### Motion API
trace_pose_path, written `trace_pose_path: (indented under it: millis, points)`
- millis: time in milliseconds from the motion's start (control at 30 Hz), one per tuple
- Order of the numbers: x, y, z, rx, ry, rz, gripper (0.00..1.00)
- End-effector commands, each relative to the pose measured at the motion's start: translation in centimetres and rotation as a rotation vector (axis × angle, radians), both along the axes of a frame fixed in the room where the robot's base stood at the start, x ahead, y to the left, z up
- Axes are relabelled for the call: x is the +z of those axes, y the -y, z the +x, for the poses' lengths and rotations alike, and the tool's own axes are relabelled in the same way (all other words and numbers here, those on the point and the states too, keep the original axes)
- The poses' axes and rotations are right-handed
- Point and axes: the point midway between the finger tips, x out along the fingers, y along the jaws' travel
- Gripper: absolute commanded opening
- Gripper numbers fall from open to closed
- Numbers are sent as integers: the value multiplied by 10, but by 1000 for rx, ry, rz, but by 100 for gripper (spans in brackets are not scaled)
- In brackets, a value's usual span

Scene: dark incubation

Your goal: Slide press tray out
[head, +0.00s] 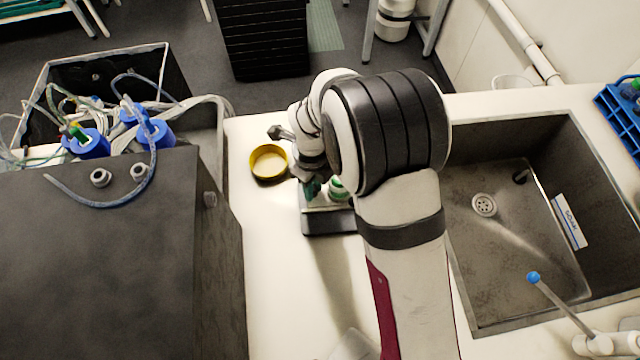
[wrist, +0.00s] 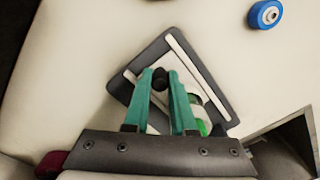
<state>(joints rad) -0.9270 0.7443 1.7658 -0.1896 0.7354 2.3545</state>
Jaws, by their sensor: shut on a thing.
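The press tray (head: 328,222), a dark grey slab with a pale top, sits on the white bench left of the sink, partly hidden by my arm. In the wrist view the tray (wrist: 205,66) appears as a dark rounded frame around a pale plate, turned at a slant. My gripper (wrist: 161,74), with green fingers, is over it and shut on a small black knob (wrist: 160,80). How the knob joins the tray is hidden. In the head view my gripper (head: 312,188) shows only in part. A white and green round part (head: 338,189) stands on the tray, beside the fingers.
A yellow-rimmed round dish (head: 268,162) stands just left of the tray. A large dark box (head: 110,260) with blue-capped bottles (head: 85,143) and tubing stands farther left. The metal sink (head: 500,240) is at the right. Bare bench lies in front of the tray.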

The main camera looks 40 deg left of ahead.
Motion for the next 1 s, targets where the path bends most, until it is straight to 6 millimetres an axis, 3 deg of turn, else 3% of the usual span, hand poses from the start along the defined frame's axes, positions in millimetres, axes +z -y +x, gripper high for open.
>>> trace_pose_path:
  millis: [133,367,400,533,867,1000]
  points:
    - [0,-15,-13,2,1,2,0]
    - [0,-16,-14,1,1,3,0]
    - [0,-16,-14,1,1,3,29]
    - [0,-16,-14,1,1,2,53]
    - [2,-15,-13,1,2,2,54]
    - [21,-16,-13,0,3,5,54]
